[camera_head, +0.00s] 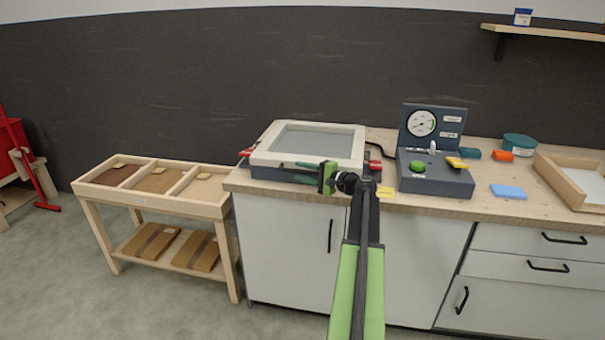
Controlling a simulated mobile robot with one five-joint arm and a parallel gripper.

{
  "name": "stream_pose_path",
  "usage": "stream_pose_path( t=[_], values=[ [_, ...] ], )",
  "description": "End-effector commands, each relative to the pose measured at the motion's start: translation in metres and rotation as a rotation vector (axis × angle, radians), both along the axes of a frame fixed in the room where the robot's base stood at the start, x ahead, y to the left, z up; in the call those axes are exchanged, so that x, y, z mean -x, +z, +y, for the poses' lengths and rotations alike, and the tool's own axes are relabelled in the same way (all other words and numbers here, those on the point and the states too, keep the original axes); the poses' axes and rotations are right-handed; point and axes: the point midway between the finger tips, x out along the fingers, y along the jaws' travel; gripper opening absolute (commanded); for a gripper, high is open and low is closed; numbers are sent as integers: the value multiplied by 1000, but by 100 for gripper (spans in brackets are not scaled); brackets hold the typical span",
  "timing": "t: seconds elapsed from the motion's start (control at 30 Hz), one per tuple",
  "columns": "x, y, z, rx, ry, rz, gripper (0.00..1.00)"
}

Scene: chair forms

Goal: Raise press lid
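The press lid (260,158) is a cream frame around a grey panel. It lies flat over the dark press base (262,173) on the left part of the wooden counter, and looks closed or nearly so. My gripper (309,173) is at the front edge of the press, right of its middle. Its dark green fingers point left, one above the other, with a gap between them. The fingers overlap the front of the base just below the lid's edge in the picture. I cannot tell whether they touch it. Nothing shows held between them.
A dark gauge box (450,180) with a green button stands right of the press. A wall shelf (550,33) hangs upper right.

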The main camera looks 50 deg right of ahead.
Motion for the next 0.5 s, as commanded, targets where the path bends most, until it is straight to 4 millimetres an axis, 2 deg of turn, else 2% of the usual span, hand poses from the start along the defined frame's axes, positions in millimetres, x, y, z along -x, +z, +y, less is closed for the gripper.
stream_pose_path(
  t=[0.23, 0.5],
  values=[
    [-1, 0, 0, 0, 0, 0, 34],
    [-1, 0, 0, 0, 0, 0, 0]
  ],
)
